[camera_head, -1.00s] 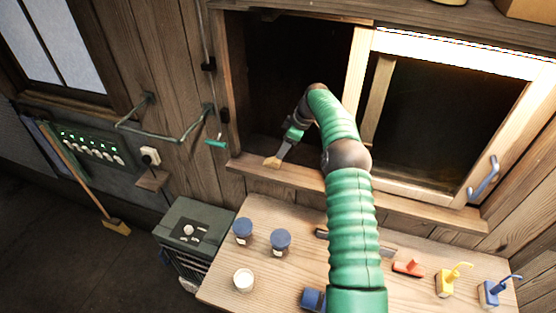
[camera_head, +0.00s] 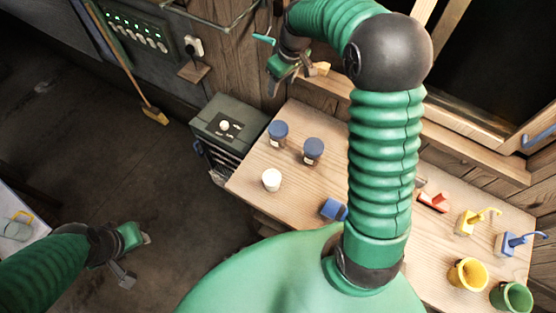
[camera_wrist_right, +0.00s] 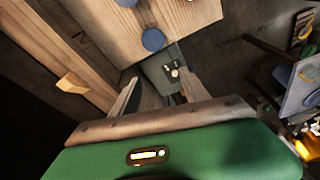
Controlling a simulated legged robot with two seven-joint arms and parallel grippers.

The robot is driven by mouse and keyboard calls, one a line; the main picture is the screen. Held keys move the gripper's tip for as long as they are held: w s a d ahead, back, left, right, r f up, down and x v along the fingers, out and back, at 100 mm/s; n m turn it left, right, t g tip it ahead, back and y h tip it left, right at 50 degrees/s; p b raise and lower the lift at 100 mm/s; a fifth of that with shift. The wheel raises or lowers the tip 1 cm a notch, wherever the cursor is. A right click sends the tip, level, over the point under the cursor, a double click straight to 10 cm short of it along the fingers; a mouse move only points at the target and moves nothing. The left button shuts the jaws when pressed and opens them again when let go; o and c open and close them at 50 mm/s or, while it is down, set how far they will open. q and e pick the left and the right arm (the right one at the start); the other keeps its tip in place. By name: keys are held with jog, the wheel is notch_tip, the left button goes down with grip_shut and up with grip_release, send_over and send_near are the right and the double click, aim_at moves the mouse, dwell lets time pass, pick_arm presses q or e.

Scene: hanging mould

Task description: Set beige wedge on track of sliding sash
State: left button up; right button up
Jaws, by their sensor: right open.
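The beige wedge (camera_head: 321,69) lies on the wooden sill with the track (camera_head: 338,84) at the window opening. It also shows in the right wrist view (camera_wrist_right: 72,83), on the wooden ledge and outside the jaws. My right gripper (camera_head: 288,80) is open and empty, a little left of the wedge and apart from it. Its two spread fingers show in the right wrist view (camera_wrist_right: 157,92). The sliding sash (camera_head: 470,122) is only partly in view at the right. My left gripper (camera_head: 137,261) hangs open and empty over the floor at lower left.
A wooden bench (camera_head: 255,178) below the window holds blue-lidded jars (camera_head: 313,150), a white jar (camera_head: 271,180), a blue item (camera_head: 333,209), a red block (camera_head: 433,202) and yellow and blue pump pieces (camera_head: 472,220). A grey-green box (camera_head: 228,125) stands left of it. The floor is open.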

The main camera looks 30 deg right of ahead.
pick_arm(q)
jog(key=shift+s+a, duration=0.25)
jog(key=shift+a, duration=0.15)
pick_arm(e)
jog(key=s+a+f+m, duration=0.1)
jog(key=s+a+f, duration=0.1)
jog(key=s+a, duration=0.5)
jog(key=s+a+f+m, duration=0.1)
jog(key=s+a+f, duration=0.1)
jog(key=s+a, duration=0.5)
jog(key=s, duration=0.5)
jog(key=shift+s+f+m+h, duration=0.25)
jog(key=shift+f+m+h, duration=0.05)
jog(key=shift+f, duration=0.05)
pick_arm(q)
jog(key=shift+w+d, duration=0.1)
jog(key=shift+d, duration=0.2)
pick_arm(e)
jog(key=shift+w+d+f, duration=0.1)
jog(key=shift+d, duration=0.3)
